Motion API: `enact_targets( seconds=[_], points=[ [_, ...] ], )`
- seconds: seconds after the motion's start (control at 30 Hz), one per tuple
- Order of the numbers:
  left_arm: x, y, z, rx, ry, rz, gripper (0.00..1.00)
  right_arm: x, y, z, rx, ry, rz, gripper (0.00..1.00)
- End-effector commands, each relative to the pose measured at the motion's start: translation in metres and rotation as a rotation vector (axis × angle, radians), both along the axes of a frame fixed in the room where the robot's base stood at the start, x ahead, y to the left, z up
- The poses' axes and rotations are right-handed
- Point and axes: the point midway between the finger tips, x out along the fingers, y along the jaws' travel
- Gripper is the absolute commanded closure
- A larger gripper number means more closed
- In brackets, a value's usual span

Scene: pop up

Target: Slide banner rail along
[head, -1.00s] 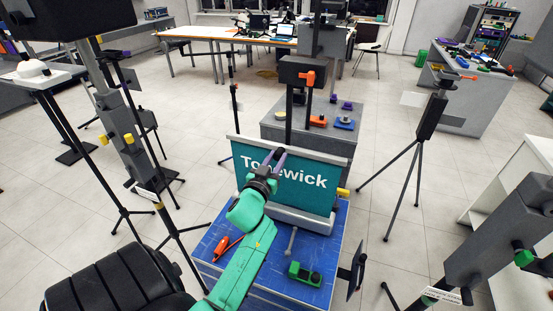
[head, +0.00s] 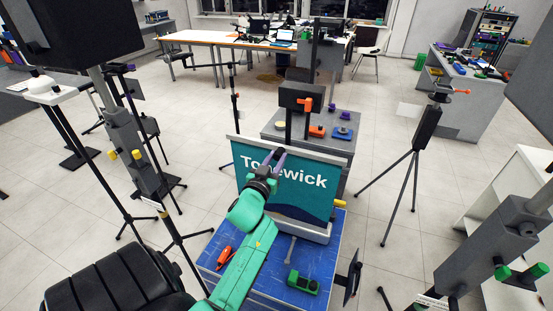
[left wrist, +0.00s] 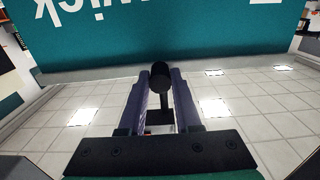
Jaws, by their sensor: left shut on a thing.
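The teal banner (head: 310,195) with white lettering "Tonewick" stands out of a pale, long base (head: 305,231) on the blue bench top. A thin grey rail (head: 325,159) runs along its top edge; it also shows in the left wrist view (left wrist: 100,75), where the lettering is upside down. My left gripper (head: 279,161) is at the rail, in front of the banner. In the left wrist view its purple fingers (left wrist: 160,85) are closed around a black round-ended part at the rail's middle. My right gripper is not in view.
On the blue bench top (head: 265,287) lie an orange tool (head: 223,257), a grey wrench (head: 290,249) and a green device (head: 303,282). A black tripod (head: 414,165) stands at right, stands and a chair (head: 120,283) at left. A grey bench is behind the banner.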

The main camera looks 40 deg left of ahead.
Motion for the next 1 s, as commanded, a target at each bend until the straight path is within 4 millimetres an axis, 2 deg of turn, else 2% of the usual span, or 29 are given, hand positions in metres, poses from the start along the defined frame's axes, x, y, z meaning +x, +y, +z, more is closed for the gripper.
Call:
enact_targets(
  seconds=[0.03,1.0],
  points=[
    [0.0,0.0,0.009,0.002,-0.005,-0.001,1.0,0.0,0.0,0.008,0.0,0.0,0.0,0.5],
    [0.0,0.0,0.078,0.001,-0.005,-0.001,1.0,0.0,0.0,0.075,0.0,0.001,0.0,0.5]
  ],
)
